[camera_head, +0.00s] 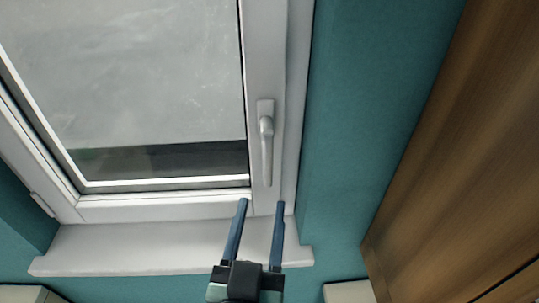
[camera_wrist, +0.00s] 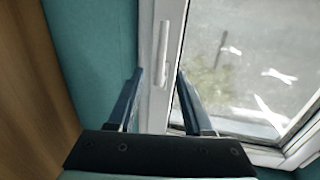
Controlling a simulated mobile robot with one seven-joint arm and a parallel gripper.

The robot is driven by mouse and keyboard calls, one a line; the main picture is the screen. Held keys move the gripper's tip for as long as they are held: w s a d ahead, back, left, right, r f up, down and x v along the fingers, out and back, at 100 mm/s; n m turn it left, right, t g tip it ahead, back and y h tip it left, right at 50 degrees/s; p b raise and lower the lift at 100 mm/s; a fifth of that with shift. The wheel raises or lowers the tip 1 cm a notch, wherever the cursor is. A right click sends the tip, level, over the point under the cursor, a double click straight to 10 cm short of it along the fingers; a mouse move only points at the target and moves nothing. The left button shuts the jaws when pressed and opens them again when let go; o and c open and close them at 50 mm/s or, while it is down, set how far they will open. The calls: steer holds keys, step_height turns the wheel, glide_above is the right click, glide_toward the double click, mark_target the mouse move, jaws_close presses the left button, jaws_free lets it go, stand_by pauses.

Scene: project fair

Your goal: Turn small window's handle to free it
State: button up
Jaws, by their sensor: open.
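The small window (camera_head: 150,70) has a white frame and appears closed. Its white handle (camera_head: 267,150) sits on the right side of the frame, with the lever hanging straight down from its base plate. My gripper (camera_head: 261,202) is below the handle's lower end, with its two blue fingers apart and nothing between them. In the wrist view the handle (camera_wrist: 162,52) shows upright beyond the open fingertips of my gripper (camera_wrist: 160,72), roughly in line with the gap. The handle looks clear of the fingers in both views.
A white sill (camera_head: 130,250) juts out under the window, and my gripper is in front of its right part. A teal wall (camera_head: 365,110) is right of the window. A tall wooden surface (camera_head: 450,170) stands farther right. Pale surfaces (camera_head: 348,292) show at the bottom edge.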

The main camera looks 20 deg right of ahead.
mark_target(267, 166)
steer(key=p+x, duration=0.4)
steer(key=x, duration=0.5)
steer(key=shift+w+r+p, duration=0.1)
steer(key=shift+r+p, duration=0.05)
steer(key=shift+p, duration=0.2)
steer(key=shift+x, duration=0.9)
steer(key=shift+a, duration=0.1)
jaws_close()
